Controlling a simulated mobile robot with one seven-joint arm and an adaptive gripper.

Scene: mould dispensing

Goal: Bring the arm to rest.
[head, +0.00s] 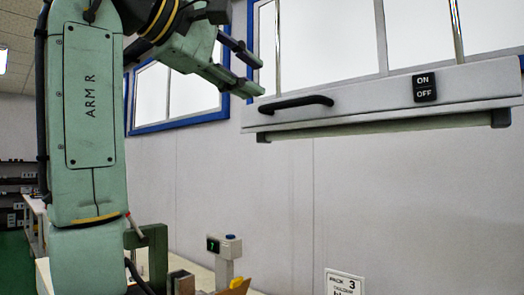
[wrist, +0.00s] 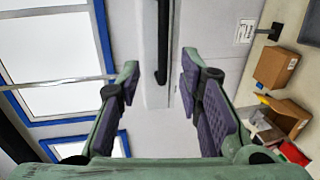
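My gripper (head: 257,77) points right and slightly down, level with the upper part of the hood. Its two fingers are apart with nothing between them; the gap also shows in the wrist view (wrist: 158,75). The dark handle (head: 295,103) of the pale hood (head: 375,105) lies just right of the fingertips in the head view. In the wrist view the handle (wrist: 162,45) appears in line with the gap, beyond the fingers; contact is not evident.
The hood carries an ON/OFF switch (head: 425,88). Below stand a post with a small display (head: 226,250) and a card marked 3 (head: 344,283). Cardboard boxes (wrist: 275,68) show at the right of the wrist view. Blue-framed windows (head: 180,85) line the wall.

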